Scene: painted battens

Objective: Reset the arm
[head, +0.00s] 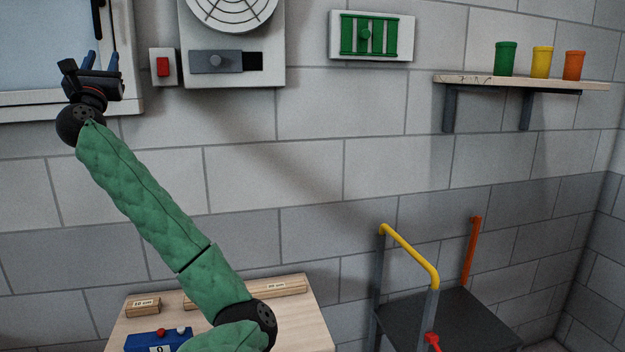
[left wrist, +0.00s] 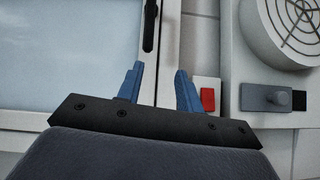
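My left arm, in a green sleeve, reaches up from the bottom of the head view. Its left gripper (head: 101,60) is raised in front of the window (head: 45,45) frame at the upper left. In the left wrist view the gripper's two blue fingers (left wrist: 158,88) stand apart with nothing between them. The black window handle (left wrist: 150,25) shows beyond the fingers, near the left one; I cannot tell how far off it is. My right gripper is in neither view.
A red switch (head: 162,67) and a fan panel with a grey slider (head: 216,61) are right of the gripper. A green vent (head: 371,36) and a shelf (head: 520,84) with three cups are farther right. Below are a table (head: 307,330) with battens and a cart (head: 450,318).

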